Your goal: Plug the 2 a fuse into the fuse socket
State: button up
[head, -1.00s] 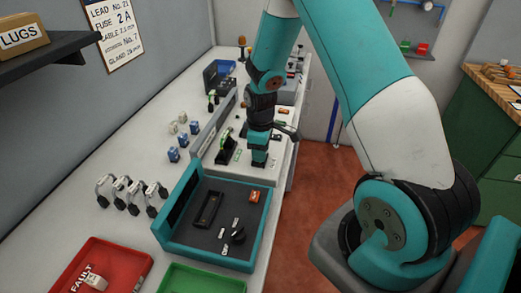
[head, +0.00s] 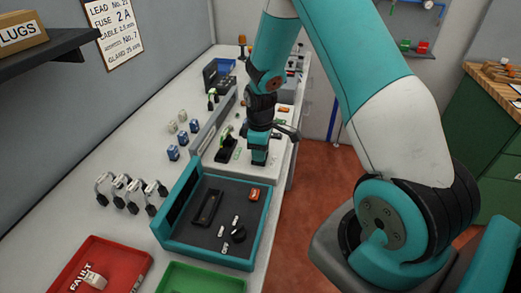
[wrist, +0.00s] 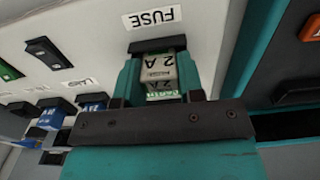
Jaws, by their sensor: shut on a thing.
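My gripper (wrist: 160,80) is shut on a pale grey fuse (wrist: 160,68) marked 2 A, held between its teal fingers. In the head view my gripper (head: 258,160) points down over the white panel on the bench, and the fuse is hidden there. The fuse socket (wrist: 157,43) shows in the wrist view as a black rim under the FUSE label. The fuse's far end is right at this rim and lines up with it. I cannot tell how deep it sits, or whether it only touches.
A teal-walled tray (head: 240,263) with loose parts stands in front of my gripper. A red FAULT bin (head: 128,262) and a green bin (head: 200,282) are nearer. Cable loops (head: 125,180) and small blue blocks (head: 173,153) are at left.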

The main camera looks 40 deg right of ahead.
jog(key=o, duration=1.4)
jog(key=shift+r+p, duration=2.8)
jog(key=shift+r, duration=0.75)
